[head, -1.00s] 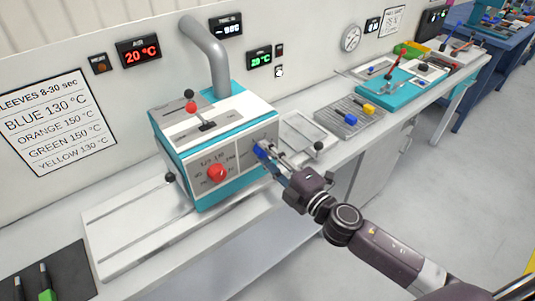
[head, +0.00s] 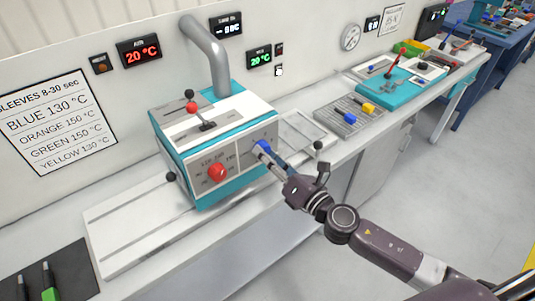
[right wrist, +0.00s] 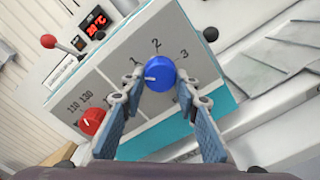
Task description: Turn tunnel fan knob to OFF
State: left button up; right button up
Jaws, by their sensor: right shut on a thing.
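The tunnel machine (head: 190,140) is a white and teal box on the bench. Its front panel carries a blue knob (right wrist: 160,74), with the figures 1, 2 and 3 around it in the right wrist view. A white mark on the blue knob points left, below the 1; no OFF label is readable. My right gripper (right wrist: 158,80) is shut on the blue knob, with one finger on each side. In the head view my right gripper (head: 265,153) partly covers the blue knob. My left gripper is not in view.
A red knob (head: 216,172) with temperature figures is left of the blue one. A red-topped lever (head: 190,106) stands on the machine. A grey tray (head: 349,116) with blue and yellow pieces lies to the right. A black-knobbed lever (head: 319,146) is near my right wrist.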

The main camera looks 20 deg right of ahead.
jog(key=shift+d+f+n+p, duration=0.1)
jog(key=shift+n+p, duration=0.3)
jog(key=shift+n, duration=1.55)
jog(key=shift+f+n+p, duration=0.1)
jog(key=shift+n+p, duration=0.25)
jog(key=shift+n, duration=1.6)
jog(key=o, duration=1.2)
jog(key=shift+r, duration=0.1)
jog(key=shift+c, duration=0.2)
jog(key=v, duration=1.2)
